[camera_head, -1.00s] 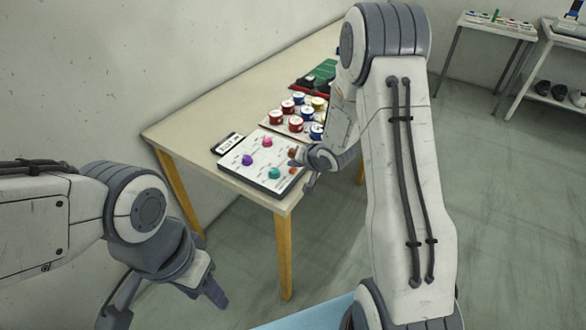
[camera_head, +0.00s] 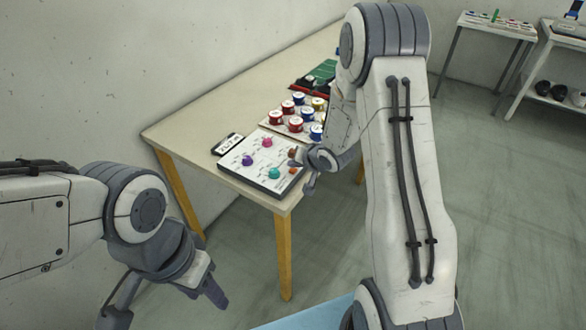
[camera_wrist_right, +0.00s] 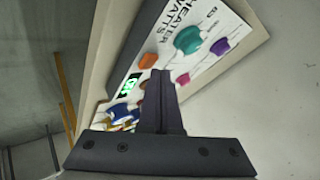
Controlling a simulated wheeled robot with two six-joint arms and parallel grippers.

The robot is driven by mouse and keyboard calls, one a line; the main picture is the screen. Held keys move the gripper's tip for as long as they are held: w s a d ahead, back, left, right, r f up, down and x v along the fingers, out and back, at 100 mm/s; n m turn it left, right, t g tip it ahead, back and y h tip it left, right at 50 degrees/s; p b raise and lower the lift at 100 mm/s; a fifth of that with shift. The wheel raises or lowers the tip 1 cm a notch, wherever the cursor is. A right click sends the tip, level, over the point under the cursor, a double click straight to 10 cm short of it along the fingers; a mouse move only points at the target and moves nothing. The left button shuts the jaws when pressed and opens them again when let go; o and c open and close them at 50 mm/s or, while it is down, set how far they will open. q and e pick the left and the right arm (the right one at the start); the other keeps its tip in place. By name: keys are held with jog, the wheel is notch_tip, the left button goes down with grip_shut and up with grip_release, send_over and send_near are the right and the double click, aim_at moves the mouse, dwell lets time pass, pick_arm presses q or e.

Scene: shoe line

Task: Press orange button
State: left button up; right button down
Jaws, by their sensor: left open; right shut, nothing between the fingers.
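The orange button (camera_head: 292,170) is on the white control panel (camera_head: 233,162) at the table's near corner. In the right wrist view the orange button (camera_wrist_right: 148,61) shows just beyond and left of my fingertips. My right gripper (camera_head: 299,158) is at the panel's right edge in the head view, close to the button. Its shut, empty fingers (camera_wrist_right: 160,76) point toward the panel in the wrist view; I cannot tell whether they touch it. My left gripper (camera_head: 163,305) is open and empty, low on the left, away from the table.
The panel also has teal (camera_head: 274,173), purple (camera_head: 247,160) and pink (camera_head: 267,142) knobs. A green-lit display (camera_wrist_right: 130,88) is beside the orange button. Several coloured jars (camera_head: 296,124) stand behind the panel. A small dark-framed sign (camera_head: 227,144) lies at its left.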

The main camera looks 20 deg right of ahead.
dwell(0.4)
jog(key=shift+f, duration=0.45)
jog(key=shift+r+p, duration=0.45)
jog(key=shift+r, duration=0.05)
notch_tip(320, 180, up, 6)
jog(key=p, duration=0.6)
dwell(0.3)
